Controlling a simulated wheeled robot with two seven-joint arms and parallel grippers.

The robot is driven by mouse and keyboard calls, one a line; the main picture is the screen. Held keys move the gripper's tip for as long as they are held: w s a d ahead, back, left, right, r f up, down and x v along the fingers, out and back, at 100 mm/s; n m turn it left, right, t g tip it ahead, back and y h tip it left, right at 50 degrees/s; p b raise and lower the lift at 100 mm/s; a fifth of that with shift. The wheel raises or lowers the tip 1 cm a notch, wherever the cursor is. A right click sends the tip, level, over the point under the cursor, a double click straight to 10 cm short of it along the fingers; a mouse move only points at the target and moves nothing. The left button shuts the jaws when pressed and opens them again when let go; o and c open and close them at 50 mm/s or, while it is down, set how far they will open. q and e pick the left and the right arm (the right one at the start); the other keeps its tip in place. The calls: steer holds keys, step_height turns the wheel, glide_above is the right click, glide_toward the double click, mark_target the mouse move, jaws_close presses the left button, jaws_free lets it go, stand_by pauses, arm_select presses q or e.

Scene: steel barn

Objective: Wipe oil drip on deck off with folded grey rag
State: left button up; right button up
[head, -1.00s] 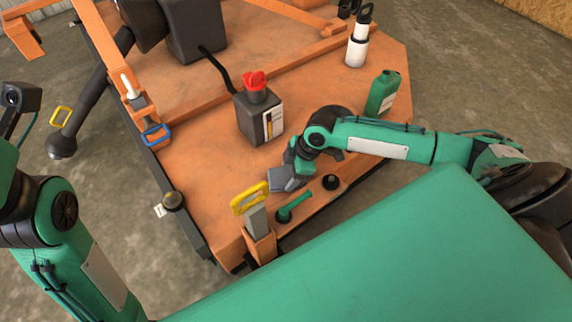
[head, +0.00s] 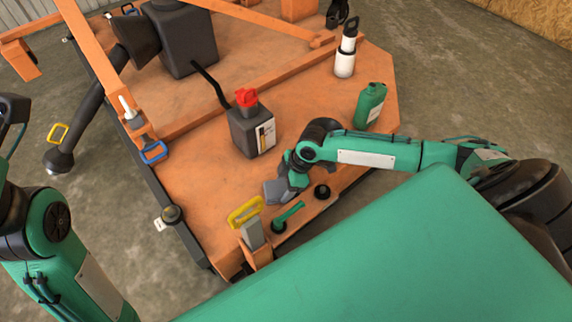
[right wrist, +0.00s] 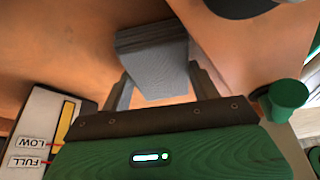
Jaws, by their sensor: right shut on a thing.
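My right gripper (head: 281,186) is low over the front part of the orange deck (head: 205,165). It is shut on the folded grey rag (right wrist: 155,62), which shows between its two fingers in the right wrist view. In the head view the rag (head: 273,193) is a small grey block at the gripper's tip. It looks at or close to the deck surface, but I cannot tell whether it touches. I cannot make out the oil drip in either view; the rag and hand hide part of the deck. My left arm shows at the left edge, its gripper out of view.
A black jug with a red cap (head: 250,125) stands just behind the gripper. A green bottle (head: 370,105) and a white bottle (head: 345,58) stand farther right. A yellow handle (head: 245,211), a green lever (head: 288,216) and a black knob (head: 322,191) are near the front edge.

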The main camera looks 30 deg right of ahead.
steer(key=shift+w+a+r, duration=0.1)
steer(key=shift+w, duration=0.5)
steer(key=shift+w+a+r, duration=0.1)
steer(key=shift+w, duration=0.45)
step_height(320, 180, up, 6)
steer(key=p, duration=0.7)
steer(key=shift+w+r, duration=0.1)
step_height(320, 180, up, 3)
steer(key=p, duration=0.4)
